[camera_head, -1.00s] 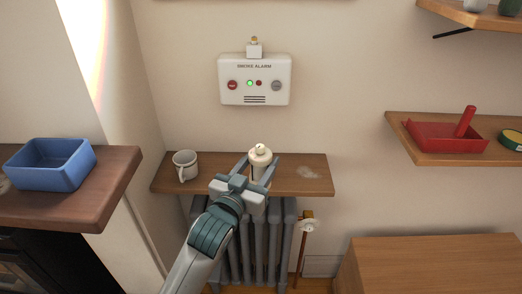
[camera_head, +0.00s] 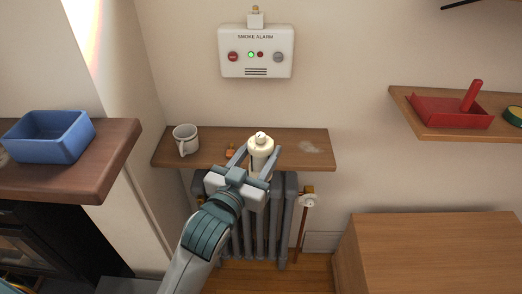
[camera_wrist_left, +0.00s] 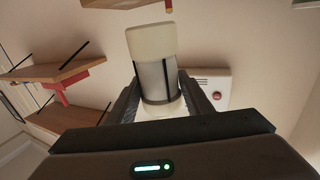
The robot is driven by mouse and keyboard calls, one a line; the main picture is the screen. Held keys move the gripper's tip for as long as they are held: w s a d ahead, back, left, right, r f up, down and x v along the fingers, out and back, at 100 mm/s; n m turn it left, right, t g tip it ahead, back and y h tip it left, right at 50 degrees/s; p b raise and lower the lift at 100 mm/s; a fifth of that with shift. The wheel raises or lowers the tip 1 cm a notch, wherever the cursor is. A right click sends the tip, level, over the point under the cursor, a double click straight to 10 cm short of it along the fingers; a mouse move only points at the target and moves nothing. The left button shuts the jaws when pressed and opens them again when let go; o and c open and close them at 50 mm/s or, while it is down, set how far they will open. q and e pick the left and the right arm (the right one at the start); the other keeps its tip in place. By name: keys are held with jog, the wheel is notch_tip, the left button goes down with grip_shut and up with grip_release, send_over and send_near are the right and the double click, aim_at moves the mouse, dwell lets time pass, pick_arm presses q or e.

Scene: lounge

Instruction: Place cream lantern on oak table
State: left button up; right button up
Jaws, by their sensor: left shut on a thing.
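The cream lantern (camera_head: 261,147) is upright between the fingers of my left gripper (camera_head: 254,163), which is shut on it. The lantern is in front of the wall shelf above the radiator; I cannot tell its exact gap from the shelf edge. In the left wrist view the lantern (camera_wrist_left: 155,78) shows cream ends and a greyish middle with a dark strip, with a finger on each side. A light-brown wooden piece with a flat, bare top (camera_head: 440,238), seemingly the oak table, stands at lower right. My right gripper is not seen.
The wall shelf (camera_head: 205,160) holds a white mug (camera_head: 185,139), a small orange thing (camera_head: 230,150) and a pale smudge. A radiator (camera_head: 290,205) is below it. A blue bin (camera_head: 50,136) sits on a dark counter (camera_head: 110,165). A right shelf (camera_head: 430,134) holds a red tray (camera_head: 450,113).

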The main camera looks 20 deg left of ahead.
pick_arm(q)
jog(key=shift+s+a+f, duration=0.1)
jog(key=shift+s+f, duration=0.15)
jog(key=shift+s, duration=0.05)
jog(key=s+a+f+y, duration=0.1)
jog(key=s+f, duration=0.2)
jog(key=s, duration=0.2)
jog(key=s+a+f+n+y, duration=0.1)
jog(key=s+a+f, duration=0.1)
jog(key=s, duration=0.3)
jog(key=shift+s+a+f, duration=0.15)
jog(key=shift+a+f, duration=0.1)
jog(key=shift+f, duration=0.45)
